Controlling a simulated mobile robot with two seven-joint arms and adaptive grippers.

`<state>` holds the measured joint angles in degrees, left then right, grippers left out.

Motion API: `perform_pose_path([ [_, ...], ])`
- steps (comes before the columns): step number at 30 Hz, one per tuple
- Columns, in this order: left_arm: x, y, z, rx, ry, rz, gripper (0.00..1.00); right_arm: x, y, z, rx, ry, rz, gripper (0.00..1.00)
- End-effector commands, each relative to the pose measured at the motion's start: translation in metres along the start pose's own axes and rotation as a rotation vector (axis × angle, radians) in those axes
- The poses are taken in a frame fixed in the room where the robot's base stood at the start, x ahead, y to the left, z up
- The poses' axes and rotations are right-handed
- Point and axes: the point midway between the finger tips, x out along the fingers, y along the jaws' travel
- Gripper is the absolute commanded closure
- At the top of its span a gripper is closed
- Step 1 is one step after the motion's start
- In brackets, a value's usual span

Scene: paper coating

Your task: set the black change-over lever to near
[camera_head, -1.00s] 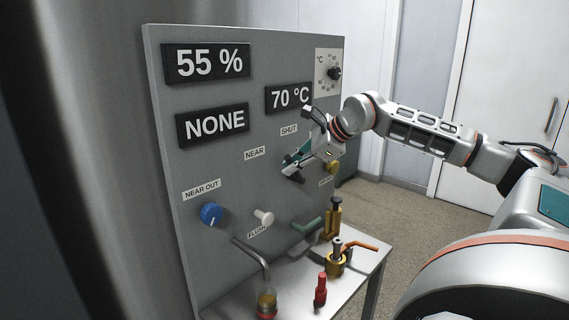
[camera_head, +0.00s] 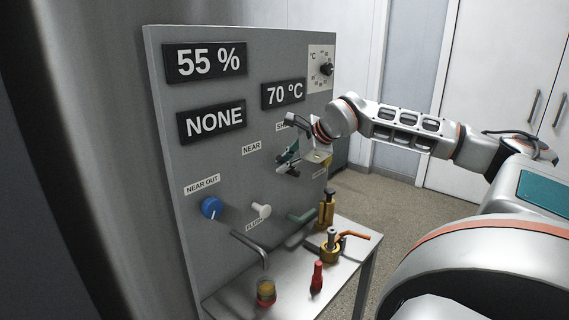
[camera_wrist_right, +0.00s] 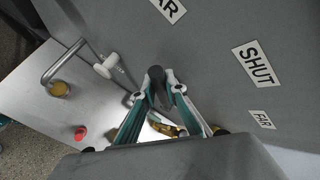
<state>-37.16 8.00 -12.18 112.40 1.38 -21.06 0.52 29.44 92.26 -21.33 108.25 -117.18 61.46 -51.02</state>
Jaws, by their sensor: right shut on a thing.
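The black change-over lever (camera_wrist_right: 157,74) shows in the right wrist view as a dark rounded handle on the grey panel. My right gripper (camera_wrist_right: 164,86) is shut on it, with a teal-and-white finger on either side. In the head view my right gripper (camera_head: 284,164) is against the panel, right of the NEAR label (camera_head: 251,148) and below the partly covered SHUT label (camera_head: 282,126). The gripper hides most of the lever there. My left gripper is not in view.
Displays on the panel (camera_head: 222,165) read 55 %, NONE (camera_head: 212,121) and 70 °C. A blue knob (camera_head: 212,208) and a white knob (camera_head: 261,210) sit lower left. Below, a small table (camera_head: 290,287) bears a red-topped item (camera_head: 317,277), brass fittings and a cup (camera_head: 265,291) under a spout.

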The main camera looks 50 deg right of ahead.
Motion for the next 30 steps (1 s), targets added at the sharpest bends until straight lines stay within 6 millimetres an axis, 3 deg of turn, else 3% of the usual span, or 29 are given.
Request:
perform_pose_path([
  [4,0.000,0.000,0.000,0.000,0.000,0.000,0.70,0.001,0.003,-0.001,-0.002,0.002,0.006,1.00],
  [6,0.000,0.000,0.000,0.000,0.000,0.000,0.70,0.001,0.003,-0.001,-0.002,0.002,0.006,0.75],
  [7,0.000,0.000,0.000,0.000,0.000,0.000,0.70,0.001,0.003,-0.001,-0.002,0.002,0.006,0.70],
  [20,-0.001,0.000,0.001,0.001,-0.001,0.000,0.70,-0.003,0.001,-0.001,-0.002,0.001,0.002,0.70],
  [30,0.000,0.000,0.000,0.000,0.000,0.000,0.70,-0.042,-0.001,-0.001,-0.005,0.005,-0.001,0.70],
])
